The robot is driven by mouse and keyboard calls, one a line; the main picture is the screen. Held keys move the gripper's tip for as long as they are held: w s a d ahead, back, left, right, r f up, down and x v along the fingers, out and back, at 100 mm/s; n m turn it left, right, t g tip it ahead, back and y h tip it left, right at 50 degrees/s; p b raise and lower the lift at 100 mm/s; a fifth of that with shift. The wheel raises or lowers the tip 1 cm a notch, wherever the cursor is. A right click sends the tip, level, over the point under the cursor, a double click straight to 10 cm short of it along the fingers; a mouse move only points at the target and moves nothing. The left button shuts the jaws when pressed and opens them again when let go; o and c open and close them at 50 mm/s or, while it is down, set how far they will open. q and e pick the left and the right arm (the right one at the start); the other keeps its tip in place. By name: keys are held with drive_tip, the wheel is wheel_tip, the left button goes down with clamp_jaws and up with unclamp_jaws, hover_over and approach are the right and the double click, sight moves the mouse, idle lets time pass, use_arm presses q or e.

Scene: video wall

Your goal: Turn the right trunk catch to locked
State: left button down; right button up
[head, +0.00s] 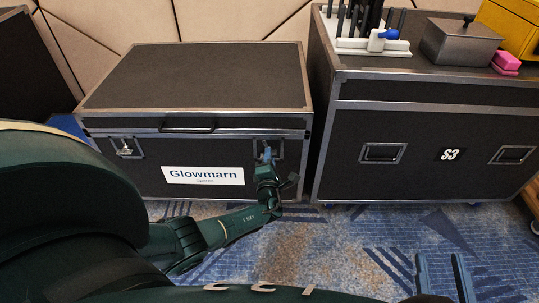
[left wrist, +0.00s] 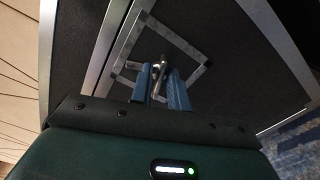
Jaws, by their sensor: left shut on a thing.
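The trunk is a dark case (head: 200,80) with metal edges, a closed lid and a white "Glowmarn" label on its front. The right trunk catch (left wrist: 159,64) is a small metal piece inside a square metal frame. My left gripper (head: 267,154) is at this catch, right of the label, and covers much of it in the head view. In the left wrist view its blue fingers (left wrist: 157,86) are closed around the catch's metal piece. My right gripper (head: 443,272) is open and empty, low at the right over the carpet.
The left catch (head: 126,148) sits in its own frame on the trunk front. A taller case marked S3 (head: 425,150) stands close at the right, carrying a grey box (head: 460,42), a pink block (head: 506,61) and a tool rack. Blue patterned carpet lies free in front.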

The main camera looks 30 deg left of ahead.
use_arm(q)
drive_tip(key=shift+w+a+r+m+p, duration=0.1)
drive_tip(key=shift+m+p, duration=0.05)
drive_tip(key=shift+m, duration=0.5)
drive_tip(key=shift+w+a+f+m+p, duration=0.1)
drive_tip(key=shift+m+p, duration=0.05)
drive_tip(key=shift+m, duration=0.45)
drive_tip(key=shift+w+a+r+m+p, duration=0.1)
drive_tip(key=shift+m+p, duration=0.05)
drive_tip(key=shift+m, duration=0.5)
drive_tip(key=c, duration=1.6)
unclamp_jaws()
drive_tip(key=shift+s+d+f, duration=0.1)
drive_tip(key=shift+d+f, duration=0.1)
drive_tip(key=shift+s, duration=0.1)
